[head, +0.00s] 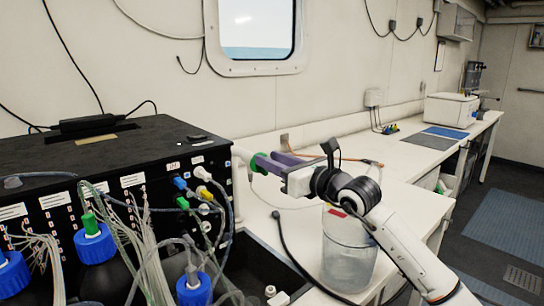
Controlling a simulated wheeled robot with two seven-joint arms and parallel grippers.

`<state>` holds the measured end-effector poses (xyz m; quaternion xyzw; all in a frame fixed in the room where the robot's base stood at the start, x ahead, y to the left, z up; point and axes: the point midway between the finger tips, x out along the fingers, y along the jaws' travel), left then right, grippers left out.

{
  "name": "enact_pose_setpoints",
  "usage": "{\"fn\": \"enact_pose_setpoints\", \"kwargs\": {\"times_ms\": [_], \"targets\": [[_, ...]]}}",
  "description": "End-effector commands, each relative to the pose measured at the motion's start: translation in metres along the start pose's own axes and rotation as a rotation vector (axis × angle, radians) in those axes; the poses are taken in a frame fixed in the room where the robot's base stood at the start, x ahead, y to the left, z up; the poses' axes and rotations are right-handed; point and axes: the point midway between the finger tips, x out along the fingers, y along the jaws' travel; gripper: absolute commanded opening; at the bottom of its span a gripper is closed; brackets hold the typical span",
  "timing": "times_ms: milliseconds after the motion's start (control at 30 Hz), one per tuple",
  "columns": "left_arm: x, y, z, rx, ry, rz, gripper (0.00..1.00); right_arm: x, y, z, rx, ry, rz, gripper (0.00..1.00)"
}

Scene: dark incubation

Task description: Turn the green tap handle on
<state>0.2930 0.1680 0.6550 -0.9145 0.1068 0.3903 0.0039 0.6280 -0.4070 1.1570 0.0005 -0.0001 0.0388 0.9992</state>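The green tap handle (260,157) is a round green piece on a white fitting at the right end of the black box, near the wall. My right gripper (268,163) reaches it from the right, with its purple fingers overlapping the green handle in the picture. The fingers hide part of the handle, and I cannot tell whether they are closed on it or only beside it. My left gripper is not in view.
The black box (100,160) carries many cables and tubes, with blue-capped bottles (95,245) in front. A clear container (348,255) stands beneath my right arm. The white bench (400,160) runs back to a white device (451,110).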

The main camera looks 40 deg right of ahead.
Motion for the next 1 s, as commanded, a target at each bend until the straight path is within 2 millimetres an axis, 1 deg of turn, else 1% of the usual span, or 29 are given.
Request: {"fn": "enact_pose_setpoints", "kwargs": {"times_ms": [100, 300, 333, 400, 500, 767, 1000], "targets": [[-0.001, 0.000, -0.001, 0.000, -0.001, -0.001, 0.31, 0.004, 0.001, 0.000, -0.001, 0.000, 0.001, 0.29], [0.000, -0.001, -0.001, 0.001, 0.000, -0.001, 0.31, 0.004, 0.001, -0.001, -0.001, 0.000, 0.001, 0.29], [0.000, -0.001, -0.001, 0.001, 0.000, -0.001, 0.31, 0.004, 0.001, -0.001, -0.001, 0.000, 0.001, 0.26], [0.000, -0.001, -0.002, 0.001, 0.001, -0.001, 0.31, 0.004, 0.001, -0.001, -0.001, 0.000, 0.001, 0.14], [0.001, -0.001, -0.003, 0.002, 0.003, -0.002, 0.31, 0.004, 0.001, -0.001, -0.001, 0.000, 0.001, 0.00], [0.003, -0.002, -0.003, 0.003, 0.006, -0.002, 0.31, 0.004, 0.001, -0.001, -0.014, 0.000, 0.001, 0.00], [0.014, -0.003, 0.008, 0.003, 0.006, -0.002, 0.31, 0.003, 0.003, -0.004, -0.109, -0.002, 0.001, 0.00]]}}
